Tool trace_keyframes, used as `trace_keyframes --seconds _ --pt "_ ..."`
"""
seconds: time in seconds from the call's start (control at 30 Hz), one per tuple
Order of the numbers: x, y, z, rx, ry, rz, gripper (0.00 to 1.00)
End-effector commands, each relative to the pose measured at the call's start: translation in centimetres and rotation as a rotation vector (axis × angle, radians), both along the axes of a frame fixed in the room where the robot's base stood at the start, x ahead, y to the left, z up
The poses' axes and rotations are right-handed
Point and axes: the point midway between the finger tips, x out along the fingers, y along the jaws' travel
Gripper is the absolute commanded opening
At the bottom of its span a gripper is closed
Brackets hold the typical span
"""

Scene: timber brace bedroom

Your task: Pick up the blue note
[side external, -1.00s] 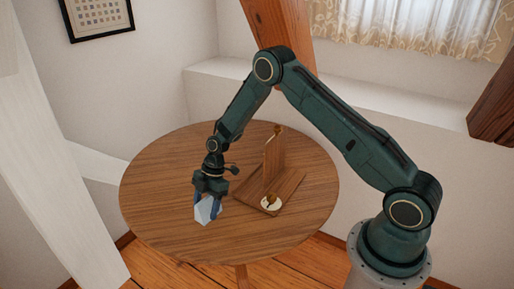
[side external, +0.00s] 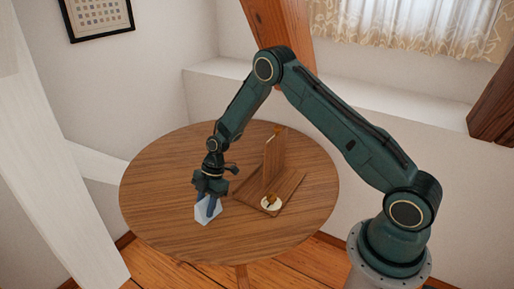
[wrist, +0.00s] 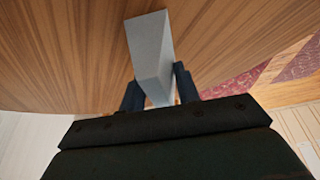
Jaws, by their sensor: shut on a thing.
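The blue note (side external: 203,213) is a pale blue, folded-looking piece at the front left of the round wooden table. My gripper (side external: 208,205) points down over it and is shut on it. In the wrist view the note (wrist: 150,45) stands out as a pale grey-blue wedge between the two dark fingers of my gripper (wrist: 160,95). Its lower part is hidden by the fingers and palm. I cannot tell whether the note touches the table.
A wooden stand with an upright panel (side external: 273,160) and flat base (side external: 285,188) is right of my gripper. A round white piece with a brown-gold part (side external: 271,203) sits at its front corner. The round table (side external: 155,190) is clear on the left.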

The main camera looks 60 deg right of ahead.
Motion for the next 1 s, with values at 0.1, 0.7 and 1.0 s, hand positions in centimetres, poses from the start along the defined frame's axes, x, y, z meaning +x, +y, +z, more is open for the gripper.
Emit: trace_keyframes --seconds 0.1,0.7,1.0 --pt "0.0 0.0 0.2 0.000 -0.001 0.000 0.10" --pt "0.1 0.0 7.8 0.000 -0.004 0.000 0.10" --pt "0.1 0.0 14.4 0.000 -0.004 0.000 0.10"
